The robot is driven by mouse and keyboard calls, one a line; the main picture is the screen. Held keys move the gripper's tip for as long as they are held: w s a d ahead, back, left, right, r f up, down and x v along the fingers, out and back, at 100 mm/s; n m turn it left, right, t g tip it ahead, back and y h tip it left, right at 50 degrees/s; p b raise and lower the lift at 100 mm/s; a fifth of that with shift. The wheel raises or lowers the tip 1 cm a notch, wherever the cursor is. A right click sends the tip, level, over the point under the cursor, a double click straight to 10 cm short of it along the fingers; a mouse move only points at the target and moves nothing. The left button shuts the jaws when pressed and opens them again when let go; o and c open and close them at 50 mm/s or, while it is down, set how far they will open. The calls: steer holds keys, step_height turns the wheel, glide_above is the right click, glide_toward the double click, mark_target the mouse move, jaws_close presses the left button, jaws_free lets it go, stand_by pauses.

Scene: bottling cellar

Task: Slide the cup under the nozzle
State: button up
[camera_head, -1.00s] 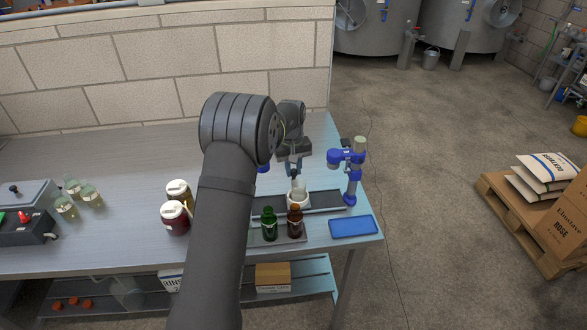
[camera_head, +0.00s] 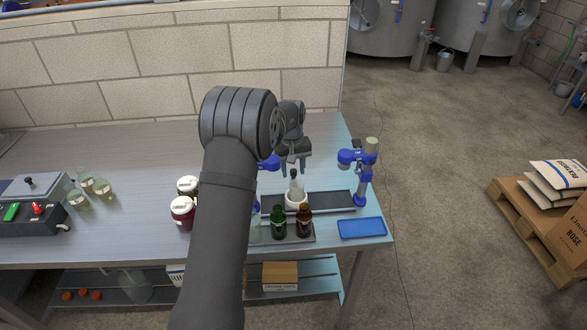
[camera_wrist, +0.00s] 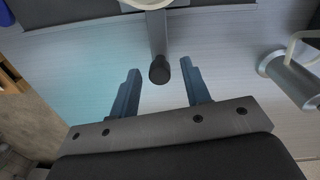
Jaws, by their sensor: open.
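A white cup (camera_head: 296,200) sits on the dark track (camera_head: 330,202). A grey handle with a black tip (camera_wrist: 159,72) extends from the cup's pale rim (camera_wrist: 146,3) in the wrist view. My gripper (camera_head: 294,171) is open behind the cup. In the wrist view the handle's tip lies between the spread fingers (camera_wrist: 160,66), with space on both sides. A blue stand with a nozzle head (camera_head: 357,158) is at the track's right end. Another blue stand (camera_head: 268,163) on the left is mostly hidden by my arm.
A green bottle (camera_head: 278,222) and a brown bottle (camera_head: 304,221) stand in front of the track. A blue tray (camera_head: 361,228) lies at the front right. Lidded jars (camera_head: 183,212) are left of my arm. A grey cylinder (camera_wrist: 290,78) shows right in the wrist view.

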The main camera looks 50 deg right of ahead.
steer(key=shift+r, duration=0.1)
step_height(320, 180, up, 17)
steer(key=shift+w+a+r, duration=0.15)
steer(key=shift+a, duration=0.1)
stand_by(0.4)
steer(key=f+m, duration=0.3)
steer(key=f, duration=0.2)
steer(key=f+m, duration=0.4)
steer(key=f, duration=0.2)
steer(key=f+m, duration=0.3)
steer(key=f, duration=0.3)
steer(key=shift+s+d+f+m, duration=0.2)
steer(key=shift+d+m, duration=0.05)
steer(key=shift+m, duration=0.15)
jaws_close()
